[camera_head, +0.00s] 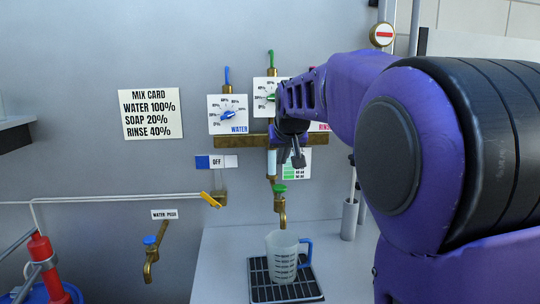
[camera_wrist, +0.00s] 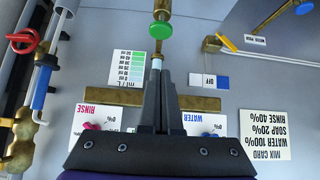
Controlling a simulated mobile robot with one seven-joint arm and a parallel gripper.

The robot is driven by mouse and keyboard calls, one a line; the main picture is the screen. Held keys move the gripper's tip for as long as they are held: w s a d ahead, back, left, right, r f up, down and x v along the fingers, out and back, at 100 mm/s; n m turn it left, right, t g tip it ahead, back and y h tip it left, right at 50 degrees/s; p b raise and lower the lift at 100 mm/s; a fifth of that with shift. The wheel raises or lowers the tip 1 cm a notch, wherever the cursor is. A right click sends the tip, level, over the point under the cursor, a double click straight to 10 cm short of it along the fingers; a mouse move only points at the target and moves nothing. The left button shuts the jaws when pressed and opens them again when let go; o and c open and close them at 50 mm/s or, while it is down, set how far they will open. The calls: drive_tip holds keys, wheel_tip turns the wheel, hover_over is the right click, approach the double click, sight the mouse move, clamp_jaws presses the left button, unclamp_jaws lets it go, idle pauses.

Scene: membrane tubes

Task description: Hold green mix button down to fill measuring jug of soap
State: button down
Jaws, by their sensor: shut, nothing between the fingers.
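The green button (camera_head: 280,188) caps a brass tap (camera_head: 281,209) on the wall. It also shows in the wrist view (camera_wrist: 159,30), beyond my fingertips. The clear measuring jug (camera_head: 283,262), with dark markings and a blue handle (camera_head: 306,251), stands upright under the tap on a black drip grate (camera_head: 257,283). I see no coloured liquid in it. My gripper (camera_head: 291,160) is shut and empty, above the green button and apart from it in the picture. The wrist view shows its fingers (camera_wrist: 157,85) together, over the pale tube above the tap.
Water dial (camera_head: 228,114) and soap dial (camera_head: 266,98) panels hang above a brass manifold (camera_head: 236,140); my arm hides part of the rinse panel. A mix card (camera_head: 151,114) is on the wall. A blue-knobbed tap (camera_head: 151,260) and a yellow lever (camera_head: 210,199) are to the left.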

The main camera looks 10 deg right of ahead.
hover_over(278, 185)
drive_tip(key=s, duration=0.3)
drive_tip(key=f, duration=0.4)
drive_tip(key=shift+w+f, duration=0.15)
drive_tip(key=shift+w, duration=0.1)
wheel_tip(278, 185, down, 2)
drive_tip(key=shift+s+f+b, duration=0.1)
drive_tip(key=shift+s+b, duration=0.05)
drive_tip(key=shift+b, duration=0.15)
drive_tip(key=shift+f, duration=0.6)
